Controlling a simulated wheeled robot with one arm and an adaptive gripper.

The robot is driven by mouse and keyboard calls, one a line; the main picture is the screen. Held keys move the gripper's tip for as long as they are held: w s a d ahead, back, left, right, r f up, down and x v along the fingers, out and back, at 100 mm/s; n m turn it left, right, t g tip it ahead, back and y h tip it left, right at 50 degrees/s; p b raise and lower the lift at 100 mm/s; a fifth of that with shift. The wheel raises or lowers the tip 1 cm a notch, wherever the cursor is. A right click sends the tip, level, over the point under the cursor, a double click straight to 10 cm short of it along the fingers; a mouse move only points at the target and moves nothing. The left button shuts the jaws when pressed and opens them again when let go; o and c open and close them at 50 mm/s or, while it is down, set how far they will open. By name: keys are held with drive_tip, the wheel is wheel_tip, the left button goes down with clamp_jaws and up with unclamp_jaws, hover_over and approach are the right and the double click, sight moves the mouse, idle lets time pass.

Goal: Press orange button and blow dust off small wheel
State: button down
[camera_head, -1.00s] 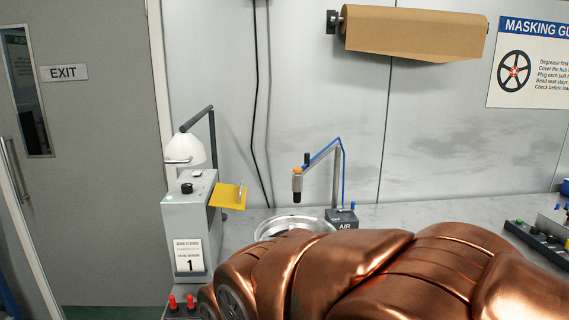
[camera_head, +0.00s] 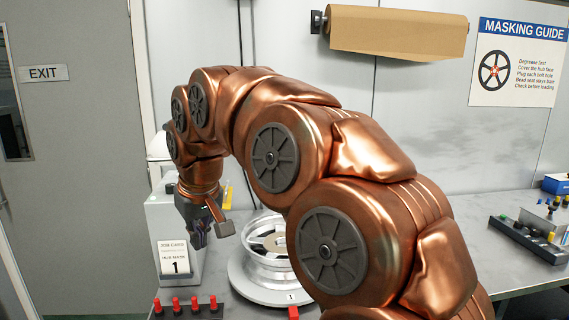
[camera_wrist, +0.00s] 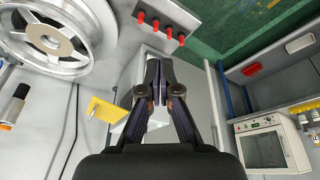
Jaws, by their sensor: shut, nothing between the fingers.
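A silver wheel (camera_head: 262,268) lies on a round white base at the left of the bench in the head view. It also shows at the upper left of the wrist view (camera_wrist: 82,62). An air nozzle (camera_wrist: 17,98) with an orange button (camera_wrist: 6,126) on its end shows at the left edge of the wrist view. My arm hides the air stand in the head view. My gripper (camera_head: 198,240) is shut and empty, pointing down to the left of the wheel. Its closed fingers (camera_wrist: 159,85) are in the middle of the wrist view, apart from wheel and nozzle.
A grey box with a job card (camera_head: 173,258) stands left of my gripper, with a yellow plate (camera_wrist: 104,109) on it. A strip of red pegs (camera_head: 186,306) lies at the bench's front. A block with pegs (camera_head: 528,240) stands at the right. Bench between is mostly clear.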

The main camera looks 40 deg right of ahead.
drive_tip(key=w+d+r+m+t+h+b, duration=0.1)
drive_tip(key=w+d+r, duration=0.35)
drive_tip(key=d, duration=0.25)
drive_tip(key=w+d+r+m+t+h, duration=0.1)
drive_tip(key=w+d+r+m+t, duration=0.1)
drive_tip(key=w+d+r, duration=0.35)
drive_tip(key=s+d+r+m+h, duration=0.1)
drive_tip(key=s+d+r+m, duration=0.1)
drive_tip(key=d, duration=0.6)
drive_tip(key=s+d+r+m+h+b, duration=0.1)
drive_tip(key=d+r, duration=0.3)
drive_tip(key=d, duration=0.5)
drive_tip(key=shift+s+d+r+m+t+h+b, duration=0.15)
drive_tip(key=shift+s+d+m+t+h+b, duration=0.25)
drive_tip(key=shift+s, duration=0.5)
drive_tip(key=shift+a, duration=0.15)
drive_tip(key=s+a+f+p+x, duration=0.1)
drive_tip(key=f+x, duration=0.1)
drive_tip(key=x, duration=1.1)
drive_tip(key=shift+s+a, duration=0.2)
drive_tip(key=shift+s, duration=0.05)
drive_tip(key=shift+f, duration=0.1)
